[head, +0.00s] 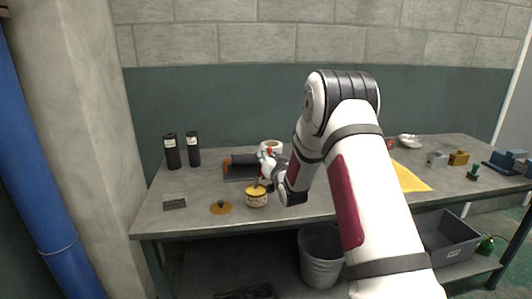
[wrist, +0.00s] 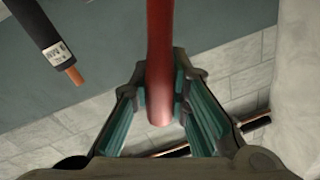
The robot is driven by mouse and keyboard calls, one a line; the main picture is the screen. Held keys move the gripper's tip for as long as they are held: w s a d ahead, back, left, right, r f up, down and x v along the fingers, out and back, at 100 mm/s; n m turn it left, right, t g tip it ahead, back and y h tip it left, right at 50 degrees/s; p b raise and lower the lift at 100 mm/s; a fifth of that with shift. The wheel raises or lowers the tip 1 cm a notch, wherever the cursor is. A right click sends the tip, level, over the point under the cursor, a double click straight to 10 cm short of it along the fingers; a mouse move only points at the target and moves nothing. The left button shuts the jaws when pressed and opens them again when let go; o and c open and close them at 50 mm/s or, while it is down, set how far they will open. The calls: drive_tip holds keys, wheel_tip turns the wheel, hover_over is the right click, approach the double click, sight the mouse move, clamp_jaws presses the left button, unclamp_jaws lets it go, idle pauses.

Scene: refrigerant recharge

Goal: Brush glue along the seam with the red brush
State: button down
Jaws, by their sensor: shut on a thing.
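My gripper (head: 268,168) is above the worktable, just over and right of a small tan pot with a yellow top (head: 256,197). In the wrist view my gripper (wrist: 162,98) is shut on a red, rod-like handle (wrist: 160,45), which I take to be the red brush. Its bristles cannot be made out, and I cannot tell whether it touches the pot. A dark pipe section (head: 243,159) lies behind the gripper, partly hidden by it. The wrist view shows a black labelled tube with a copper end (wrist: 40,30). No seam can be made out.
Two black cylinders (head: 172,152) stand at the back left. A grey block (head: 174,201) and an orange-brown disc (head: 220,208) lie at the front left. A yellow cloth (head: 411,178) lies to the right. A metal bucket (head: 320,258) is below.

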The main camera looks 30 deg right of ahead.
drive_tip(key=shift+f+b, duration=0.3)
drive_tip(key=shift+f, duration=0.2)
idle(1.4)
drive_tip(key=shift+r, duration=0.1)
wheel_tip(320, 180, up, 7)
drive_tip(key=p, duration=0.2)
idle(0.6)
drive_tip(key=shift+a, duration=0.1)
idle(0.5)
